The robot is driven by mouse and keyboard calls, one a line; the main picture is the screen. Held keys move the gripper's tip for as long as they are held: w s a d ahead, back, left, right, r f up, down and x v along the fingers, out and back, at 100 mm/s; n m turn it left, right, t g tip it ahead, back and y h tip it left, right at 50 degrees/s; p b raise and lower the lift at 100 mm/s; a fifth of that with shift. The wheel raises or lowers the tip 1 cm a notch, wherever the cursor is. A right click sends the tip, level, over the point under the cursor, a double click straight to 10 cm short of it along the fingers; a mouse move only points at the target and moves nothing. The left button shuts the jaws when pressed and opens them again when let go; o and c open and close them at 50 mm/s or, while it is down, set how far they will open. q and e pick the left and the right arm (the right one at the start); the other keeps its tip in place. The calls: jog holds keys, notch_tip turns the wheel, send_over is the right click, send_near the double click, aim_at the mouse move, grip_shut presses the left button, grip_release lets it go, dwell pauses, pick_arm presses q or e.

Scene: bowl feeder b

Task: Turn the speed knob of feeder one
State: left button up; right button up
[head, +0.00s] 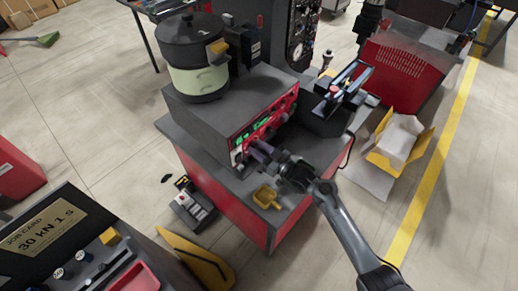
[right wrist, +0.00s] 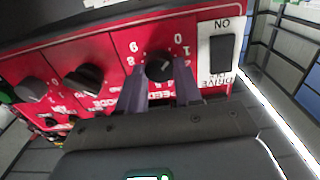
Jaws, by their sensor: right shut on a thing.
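The feeder's red control panel (head: 270,122) is on the front of a grey box (head: 215,115) on a red and grey stand. My right gripper (head: 258,150) reaches the panel's lower left end. In the right wrist view the panel looks upside down. There, the round black speed knob (right wrist: 158,66) with its number scale sits between the two purple fingers of my right gripper (right wrist: 160,84). The gripper is shut on the knob. Part of the word SPEED is hidden behind the fingers. My left gripper is in neither view.
A black switch (right wrist: 222,54) marked ON is close beside the fingers, and other black knobs (right wrist: 84,78) line the panel. A lidded bowl (head: 197,70) stands on the box. A small yellow scoop (head: 266,197) lies on the ledge below my right gripper.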

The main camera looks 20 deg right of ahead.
jog(key=m+p, duration=0.2)
jog(key=shift+r+m, duration=0.15)
jog(key=shift+m, duration=0.25)
jog(key=m+p, duration=0.2)
jog(key=m, duration=0.3)
jog(key=shift+d+p, duration=0.1)
jog(key=shift+p, duration=0.3)
jog(key=m+p, duration=0.1)
jog(key=m, duration=0.2)
jog(key=m+p, duration=0.1)
jog(key=m, duration=0.2)
jog(key=shift+w+m, duration=0.1)
jog(key=shift+m, duration=0.2)
jog(key=m, duration=0.1)
jog(key=m+p, duration=0.1)
jog(key=shift+f+m, duration=0.2)
jog(key=shift+m, duration=0.4)
